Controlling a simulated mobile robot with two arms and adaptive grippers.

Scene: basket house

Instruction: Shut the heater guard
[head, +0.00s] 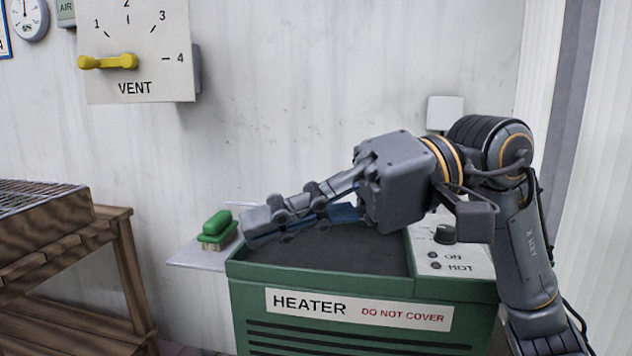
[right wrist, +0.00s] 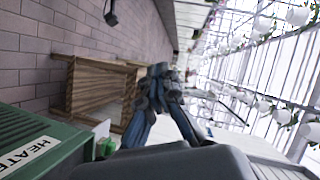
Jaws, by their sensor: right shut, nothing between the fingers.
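The green heater (head: 362,340) stands in front of me, labelled HEATER and DO NOT COVER. Its dark top (head: 345,254) lies behind the front edge, partly hidden by my right gripper. My left gripper is not in view.
A black knob (head: 445,234) is on the heater's right panel. A wooden bench (head: 100,245) stands left, below the vent dial (head: 135,45). The wall is close behind.

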